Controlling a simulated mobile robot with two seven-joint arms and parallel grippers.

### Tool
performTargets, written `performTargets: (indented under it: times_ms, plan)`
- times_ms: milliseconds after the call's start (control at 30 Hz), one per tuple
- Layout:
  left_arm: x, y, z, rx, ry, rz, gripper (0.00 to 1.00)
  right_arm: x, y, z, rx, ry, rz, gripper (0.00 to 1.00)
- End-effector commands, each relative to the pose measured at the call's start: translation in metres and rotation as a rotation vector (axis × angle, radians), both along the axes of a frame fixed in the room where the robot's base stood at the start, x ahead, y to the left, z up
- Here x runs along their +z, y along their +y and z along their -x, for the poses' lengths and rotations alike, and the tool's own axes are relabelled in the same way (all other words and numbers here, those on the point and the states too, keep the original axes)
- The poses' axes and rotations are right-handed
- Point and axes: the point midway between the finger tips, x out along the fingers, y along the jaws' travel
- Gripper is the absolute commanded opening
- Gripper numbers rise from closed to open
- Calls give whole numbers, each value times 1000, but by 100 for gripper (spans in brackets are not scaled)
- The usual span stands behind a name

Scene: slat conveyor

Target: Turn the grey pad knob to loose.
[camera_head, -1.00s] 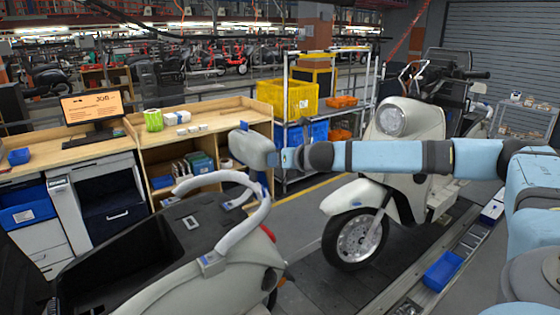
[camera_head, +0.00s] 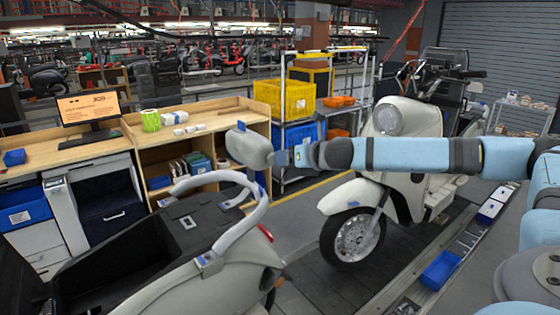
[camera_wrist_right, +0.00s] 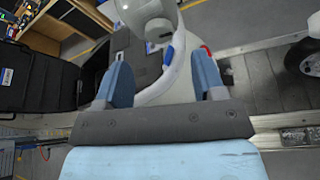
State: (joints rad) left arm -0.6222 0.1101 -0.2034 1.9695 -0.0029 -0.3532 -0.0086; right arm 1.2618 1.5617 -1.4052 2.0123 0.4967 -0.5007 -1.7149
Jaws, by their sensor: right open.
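The grey pad (camera_head: 248,150) stands above the white grab rail of the near scooter. It shows at the top of the right wrist view (camera_wrist_right: 143,10), with a short round grey knob (camera_wrist_right: 160,30) on its near side. In the head view the knob cannot be made out clearly beside the gripper, and its setting is not legible. My right gripper (camera_head: 299,156) comes in from the right, level with the pad and just right of it. Its two blue fingers (camera_wrist_right: 163,76) are apart and empty, with the knob beyond their tips. My left gripper is not in view.
The white grab rail (camera_head: 232,241) curves below the gripper on the near scooter (camera_head: 190,285). A second scooter (camera_head: 410,125) stands behind my right arm. A wooden workbench (camera_head: 200,142) and a rack with a yellow crate (camera_head: 285,98) stand behind the pad.

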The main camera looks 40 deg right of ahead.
Motion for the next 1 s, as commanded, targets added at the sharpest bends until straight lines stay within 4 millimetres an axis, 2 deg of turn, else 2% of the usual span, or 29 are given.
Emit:
performTargets:
  times_ms: [33,200,400,567,1000]
  plan:
    - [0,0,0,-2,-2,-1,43,3,-1,13,-3,1,1,63]
    - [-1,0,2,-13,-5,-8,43,17,-1,46,-2,1,2,63]
    - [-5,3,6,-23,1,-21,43,26,-1,69,-1,1,0,63]
    - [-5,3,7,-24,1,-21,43,29,0,75,0,0,0,63]
    - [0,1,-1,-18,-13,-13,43,29,0,75,0,0,0,63]
